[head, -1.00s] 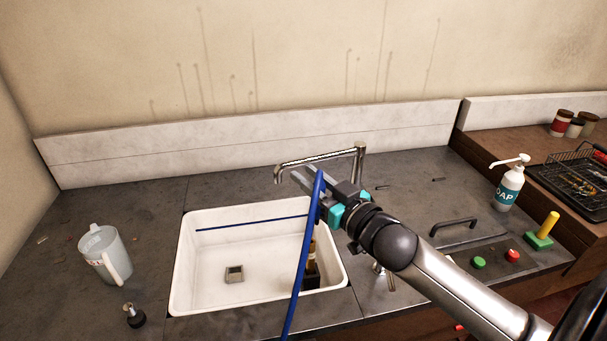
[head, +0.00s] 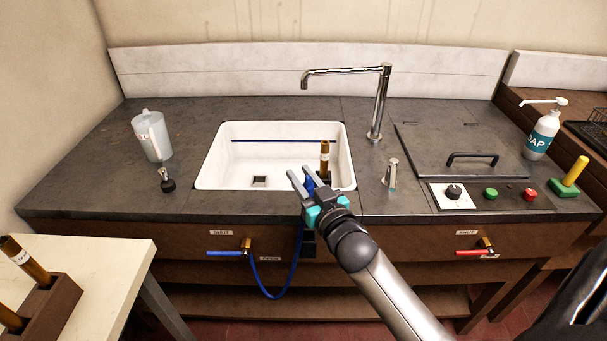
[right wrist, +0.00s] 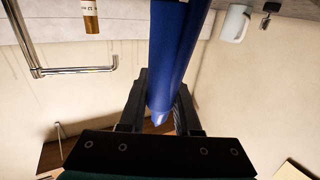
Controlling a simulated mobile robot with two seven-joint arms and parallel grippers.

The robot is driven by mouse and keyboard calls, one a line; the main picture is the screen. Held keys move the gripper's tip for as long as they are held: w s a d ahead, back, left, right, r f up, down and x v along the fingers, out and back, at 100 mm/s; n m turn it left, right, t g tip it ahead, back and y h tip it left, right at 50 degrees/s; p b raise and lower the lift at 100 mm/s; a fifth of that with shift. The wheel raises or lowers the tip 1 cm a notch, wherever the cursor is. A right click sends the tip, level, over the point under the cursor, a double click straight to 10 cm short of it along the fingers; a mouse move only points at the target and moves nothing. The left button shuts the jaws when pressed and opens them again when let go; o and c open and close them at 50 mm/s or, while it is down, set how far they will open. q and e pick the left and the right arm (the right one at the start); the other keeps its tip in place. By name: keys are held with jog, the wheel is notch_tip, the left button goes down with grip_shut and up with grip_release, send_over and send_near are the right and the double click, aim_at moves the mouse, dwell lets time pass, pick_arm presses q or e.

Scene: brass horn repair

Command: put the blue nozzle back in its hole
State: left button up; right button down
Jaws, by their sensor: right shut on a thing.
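The blue nozzle (head: 309,187) is between the fingers of my right gripper (head: 300,182), which is shut on it at the front right of the sink in the head view. In the right wrist view the nozzle (right wrist: 178,55) is a thick blue tube running between the two dark fingers (right wrist: 158,112). Its blue hose (head: 270,296) hangs in a slack loop from the blue-handled valve (head: 228,253) up to the gripper. A dark block (head: 308,245) shows on the counter front below my gripper. I cannot make out the nozzle's hole. My left gripper is out of view.
The white sink (head: 207,165) holds a brown cylinder (head: 325,152) at its right. A tall faucet (head: 379,100) stands behind it. A jug (head: 152,137) and a small black-based fitting (head: 166,180) stand left. A white table (head: 115,262) is at front left.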

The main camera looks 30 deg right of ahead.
jog(key=shift+r, duration=0.1)
jog(key=shift+p, duration=0.3)
jog(key=shift+f+b, duration=2.25)
jog(key=shift+f, duration=0.7)
jog(key=shift+p, duration=0.7)
jog(key=shift+f+b, duration=2.1)
jog(key=shift+f, duration=0.9)
jog(key=c, duration=0.5)
grip_release()
jog(key=shift+c, duration=0.2)
